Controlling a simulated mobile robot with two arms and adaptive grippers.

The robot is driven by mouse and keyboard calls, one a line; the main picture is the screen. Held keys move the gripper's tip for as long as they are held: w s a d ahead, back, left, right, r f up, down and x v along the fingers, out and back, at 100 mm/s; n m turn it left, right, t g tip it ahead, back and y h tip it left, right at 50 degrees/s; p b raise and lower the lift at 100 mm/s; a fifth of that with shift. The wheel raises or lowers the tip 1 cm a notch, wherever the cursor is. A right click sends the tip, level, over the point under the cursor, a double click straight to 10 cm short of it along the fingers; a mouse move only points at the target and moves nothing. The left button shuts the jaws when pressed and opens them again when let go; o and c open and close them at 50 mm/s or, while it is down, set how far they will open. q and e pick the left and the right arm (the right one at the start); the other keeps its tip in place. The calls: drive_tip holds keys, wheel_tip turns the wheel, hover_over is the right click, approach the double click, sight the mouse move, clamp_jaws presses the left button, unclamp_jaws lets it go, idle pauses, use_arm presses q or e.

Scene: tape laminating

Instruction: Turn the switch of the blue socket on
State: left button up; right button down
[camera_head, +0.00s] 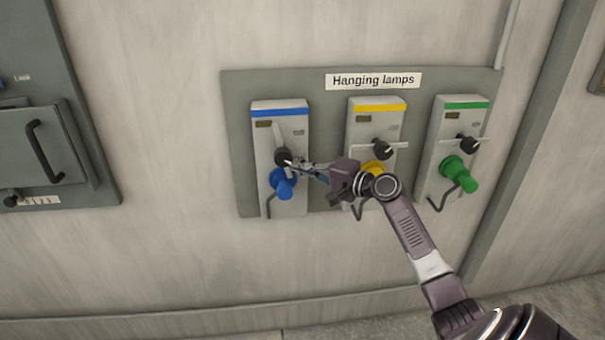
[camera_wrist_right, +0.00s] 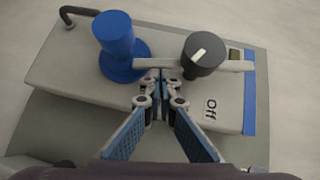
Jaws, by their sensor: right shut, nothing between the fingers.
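The blue socket (camera_head: 294,138) is the left unit on the grey panel, with a blue stripe on top and a blue plug (camera_head: 282,184) low down. Its switch has a black knob (camera_head: 283,156) and a pale lever (camera_head: 277,136) that stands nearly upright. In the right wrist view the knob (camera_wrist_right: 203,54) has a white mark, the lever (camera_wrist_right: 235,66) runs along the socket's length, and an "Off" label (camera_wrist_right: 210,108) shows. My right gripper (camera_head: 296,164) is shut and empty, its tips beside the knob at the lever's lower end; contact is unclear. My left gripper is out of view.
The yellow socket (camera_head: 361,132) and green socket (camera_head: 440,132) stand to the right, with their levers about level. My right arm crosses in front of the yellow one. A grey cabinet with a handle (camera_head: 42,152) is at the left. The wall below is clear.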

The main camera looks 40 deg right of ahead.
drive_tip(key=b, duration=0.2)
drive_tip(key=m+t+b, duration=0.1)
drive_tip(key=shift+w+a+f+m+t+b, duration=0.25)
drive_tip(key=shift+a+f+m+t+b, duration=0.05)
drive_tip(key=shift+a+f+b, duration=0.1)
drive_tip(key=shift+d, duration=0.1)
